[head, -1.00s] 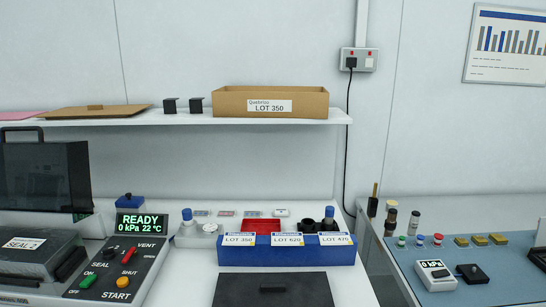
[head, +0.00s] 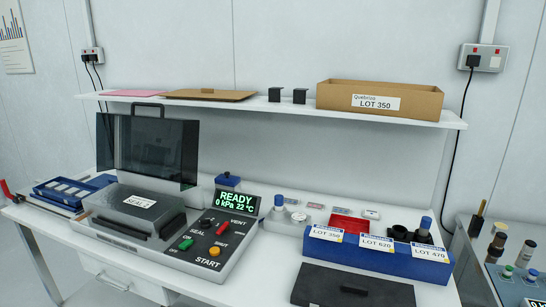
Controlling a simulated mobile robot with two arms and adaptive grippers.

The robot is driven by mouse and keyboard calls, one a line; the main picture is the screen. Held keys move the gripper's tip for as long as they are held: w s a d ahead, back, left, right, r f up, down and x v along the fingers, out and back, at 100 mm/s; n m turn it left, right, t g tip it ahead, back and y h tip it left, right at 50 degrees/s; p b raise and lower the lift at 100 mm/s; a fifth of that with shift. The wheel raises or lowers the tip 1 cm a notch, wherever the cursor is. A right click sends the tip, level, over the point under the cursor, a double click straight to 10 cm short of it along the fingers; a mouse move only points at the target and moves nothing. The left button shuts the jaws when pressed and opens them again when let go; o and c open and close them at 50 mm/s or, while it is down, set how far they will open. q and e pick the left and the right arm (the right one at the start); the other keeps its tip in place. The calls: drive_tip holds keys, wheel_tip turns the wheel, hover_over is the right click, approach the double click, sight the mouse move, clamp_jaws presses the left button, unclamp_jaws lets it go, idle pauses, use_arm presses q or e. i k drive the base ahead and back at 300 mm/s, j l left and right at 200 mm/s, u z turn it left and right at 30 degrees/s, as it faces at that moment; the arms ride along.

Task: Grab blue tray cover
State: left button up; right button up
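A long blue tray (head: 380,258) with three white lot labels stands on the bench at the right of the head view. A flat dark cover (head: 352,290) with a small raised handle lies in front of it, partly cut by the bottom edge. Another blue tray (head: 62,191) with pale pieces in it sits at the far left of the bench. I cannot tell for certain which cover belongs to which tray. Neither of my grippers is in view.
A sealing machine (head: 140,208) with a raised smoky lid (head: 148,148) stands left of centre, its control panel (head: 215,240) beside it. A red tray (head: 350,225) sits behind the long blue tray. A shelf (head: 240,107) above holds a cardboard box (head: 380,102).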

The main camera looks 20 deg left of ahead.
sight(104, 180)
drive_tip(key=u, duration=1.7)
drive_tip(key=i+j+u, duration=0.55)
drive_tip(key=i, duration=0.35)
drive_tip(key=i+j+u, duration=0.3)
drive_tip(key=i, duration=0.2)
drive_tip(key=i+j+u, duration=0.1)
drive_tip(key=i+u, duration=0.2)
drive_tip(key=i, duration=0.2)
drive_tip(key=i+u, duration=0.15)
drive_tip(key=i, duration=1.65)
drive_tip(key=i+z, duration=0.25)
drive_tip(key=i, duration=0.35)
drive_tip(key=i+z, duration=0.25)
drive_tip(key=i, duration=0.3)
drive_tip(key=i+j+z, duration=0.25)
drive_tip(key=i, duration=0.35)
drive_tip(key=i+l+z, duration=0.1)
drive_tip(key=i+z, duration=0.2)
drive_tip(key=z, duration=0.2)
drive_tip(key=i+z, duration=0.3)
drive_tip(key=z, duration=0.2)
drive_tip(key=i+j+z, duration=0.1)
drive_tip(key=i+z, duration=0.15)
drive_tip(key=z, duration=0.25)
drive_tip(key=i+j+z, duration=0.2)
drive_tip(key=z, duration=0.25)
drive_tip(key=i, duration=0.1)
